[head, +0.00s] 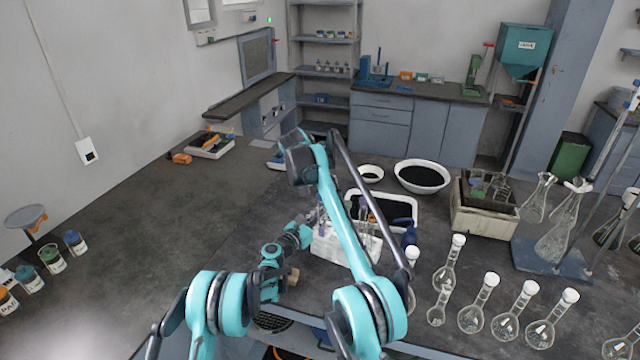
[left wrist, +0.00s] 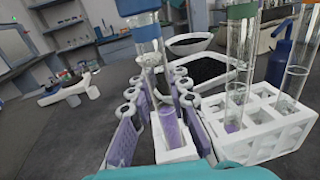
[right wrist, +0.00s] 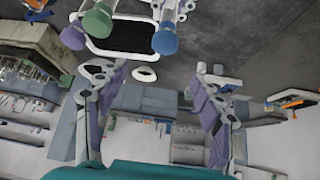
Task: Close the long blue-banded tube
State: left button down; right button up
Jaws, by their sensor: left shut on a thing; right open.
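In the left wrist view a long clear tube with a blue band (left wrist: 139,22) stands near upright, with purple content (left wrist: 170,126) near its bottom. My left gripper (left wrist: 158,100) is shut on it, at a corner of the white rack (left wrist: 265,150). The rack also shows in the head view (head: 340,248), with my left gripper (head: 304,234) at its left side. A green-banded tube (left wrist: 238,62) stands in the rack. My right gripper (right wrist: 158,76) is open and empty. Near it are a purple top (right wrist: 72,39), a green top (right wrist: 97,23) and a blue top (right wrist: 165,41). The held tube's mouth is unclear.
A white-rimmed dark tray (head: 402,198) and a blue bottle (head: 409,236) are close behind and beside the rack. Several flasks (head: 472,316) stand to the right. A beige crate (head: 482,221) and a bowl (head: 422,190) are farther back.

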jog(key=shift+r, duration=0.1)
jog(key=v, duration=1.2)
jog(key=shift+a, duration=0.1)
pick_arm(q)
jog(key=c, duration=1.4)
grip_release()
jog(key=shift+o, duration=0.2)
jog(key=v, duration=1.2)
